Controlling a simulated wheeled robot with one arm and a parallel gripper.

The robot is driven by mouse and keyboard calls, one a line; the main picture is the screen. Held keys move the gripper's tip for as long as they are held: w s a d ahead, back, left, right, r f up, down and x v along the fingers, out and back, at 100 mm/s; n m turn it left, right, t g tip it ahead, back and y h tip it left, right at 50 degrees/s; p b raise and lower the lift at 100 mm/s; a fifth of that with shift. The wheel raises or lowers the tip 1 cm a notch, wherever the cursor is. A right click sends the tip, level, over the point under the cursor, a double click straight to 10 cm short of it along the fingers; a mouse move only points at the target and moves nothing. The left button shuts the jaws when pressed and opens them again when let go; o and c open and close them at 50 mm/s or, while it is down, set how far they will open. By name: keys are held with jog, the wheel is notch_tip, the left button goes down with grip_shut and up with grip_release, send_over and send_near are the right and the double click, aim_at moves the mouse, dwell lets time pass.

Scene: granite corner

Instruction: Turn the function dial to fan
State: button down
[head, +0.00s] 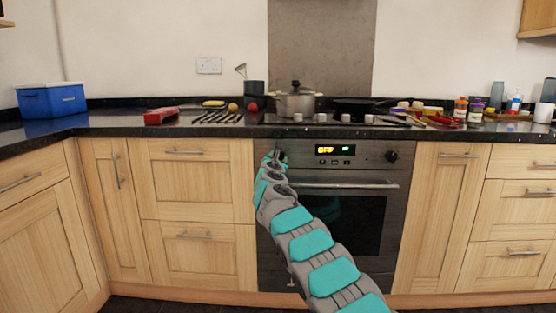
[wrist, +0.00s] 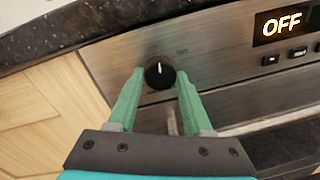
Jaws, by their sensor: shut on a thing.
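The function dial (wrist: 160,75) is a round black knob with a white pointer mark, on the steel oven panel (head: 365,148). In the wrist view its pointer stands about straight up, with small, hard-to-read labels above it. My gripper (wrist: 160,85) has its green fingers on either side of the dial, shut on it. In the head view my gripper (head: 275,158) is at the left end of the panel and hides most of the dial. The oven display (head: 335,150) reads OFF; it also shows in the wrist view (wrist: 283,24).
A second black knob (head: 391,156) sits at the panel's right end. The oven door handle (head: 335,185) runs below the panel. Small buttons (wrist: 297,52) lie under the display. The dark worktop edge (wrist: 50,45) overhangs above. A pot (head: 296,103) stands on the hob.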

jog(key=m+b, duration=0.1)
jog(key=m, duration=0.4)
jog(key=m+b, duration=0.2)
jog(key=m, duration=0.3)
jog(key=shift+y, duration=0.3)
jog(key=m+b, duration=0.1)
jog(key=m, duration=0.1)
jog(key=m+b, duration=0.1)
jog(key=m, duration=0.2)
jog(key=shift+d+m+g+y, duration=0.1)
jog(key=shift+m+g+y, duration=0.2)
jog(key=m+b, duration=0.2)
jog(key=m, duration=0.3)
jog(key=shift+y, duration=0.3)
jog(key=shift+d+m, duration=0.1)
jog(key=shift+m, duration=0.2)
jog(key=shift+c, duration=1.6)
grip_release()
jog(key=shift+r, duration=0.1)
